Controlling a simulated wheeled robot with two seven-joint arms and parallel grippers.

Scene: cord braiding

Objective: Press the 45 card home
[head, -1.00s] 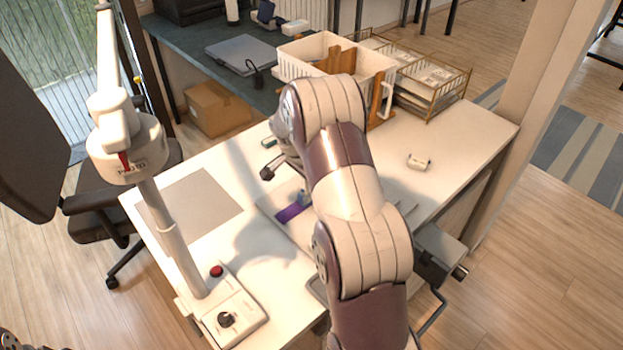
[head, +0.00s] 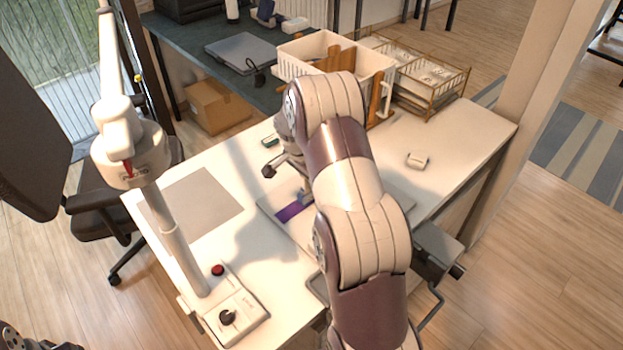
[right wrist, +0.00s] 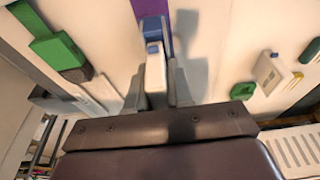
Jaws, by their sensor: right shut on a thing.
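My right gripper (right wrist: 160,90) is shut on a small white and blue piece (right wrist: 154,62) in the right wrist view. Another blue block (right wrist: 154,32) shows just beyond it, over a purple strip (right wrist: 155,8). In the head view the purple strip (head: 292,212) lies on a pale board (head: 270,203) on the white table, with my right arm above it. The arm hides most of the gripper and board there. No number 45 can be read, so I cannot tell which piece is the card.
A lamp-like stand (head: 170,225) with a red button rises at the left. A white basket (head: 320,52) and wire tray (head: 432,82) stand at the back. Green blocks (right wrist: 58,50) show in the wrist view.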

